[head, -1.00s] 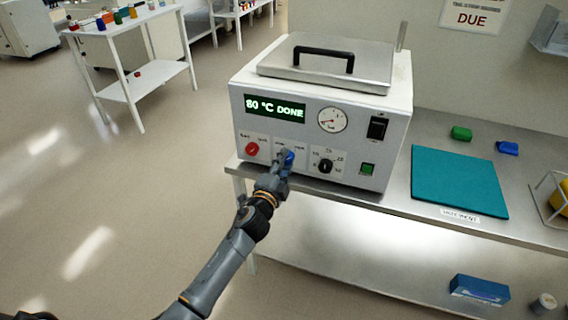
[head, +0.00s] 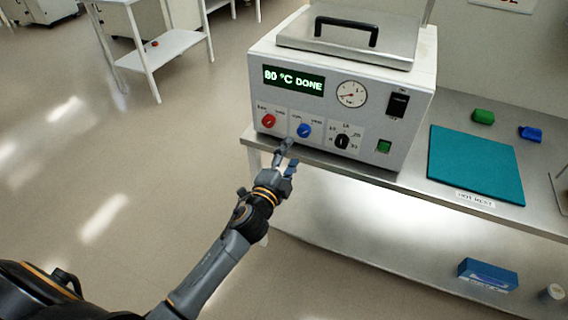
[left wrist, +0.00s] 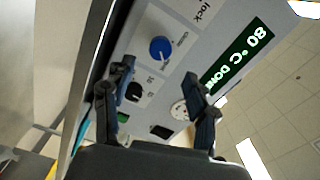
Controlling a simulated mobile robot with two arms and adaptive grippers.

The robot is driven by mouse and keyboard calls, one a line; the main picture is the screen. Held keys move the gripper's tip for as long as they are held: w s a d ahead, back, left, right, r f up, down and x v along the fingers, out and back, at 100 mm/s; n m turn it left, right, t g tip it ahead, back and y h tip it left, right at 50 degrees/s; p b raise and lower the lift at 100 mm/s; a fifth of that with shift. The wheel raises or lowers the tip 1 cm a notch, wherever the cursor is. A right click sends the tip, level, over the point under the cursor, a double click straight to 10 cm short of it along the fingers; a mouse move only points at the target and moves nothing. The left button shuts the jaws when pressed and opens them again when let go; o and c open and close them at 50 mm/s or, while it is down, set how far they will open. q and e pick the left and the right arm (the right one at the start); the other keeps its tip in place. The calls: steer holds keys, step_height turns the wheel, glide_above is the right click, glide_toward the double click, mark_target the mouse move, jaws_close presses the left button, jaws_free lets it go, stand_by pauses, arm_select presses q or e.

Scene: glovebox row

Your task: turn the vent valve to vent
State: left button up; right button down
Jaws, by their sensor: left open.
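The instrument (head: 340,90) is a white box on a steel bench, with a display reading "80 °C DONE". Its front has a red knob (head: 268,121) at left and a blue knob (head: 304,130) beside it, which I take for the vent valve. Its small labels are too blurred to read surely, and I cannot tell which way it points. My left gripper (head: 288,157) is open and empty, below and in front of the blue knob, apart from it. In the left wrist view the blue knob (left wrist: 160,49) shows beyond the open fingers (left wrist: 160,80). My right gripper is not in view.
A black dial (head: 342,142), a gauge (head: 351,94), a black switch (head: 397,104) and a green button (head: 384,146) share the front panel. A teal mat (head: 475,165) lies on the bench (head: 400,186) at right.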

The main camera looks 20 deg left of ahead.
arm_select(q)
steer(key=shift+s, duration=1.95)
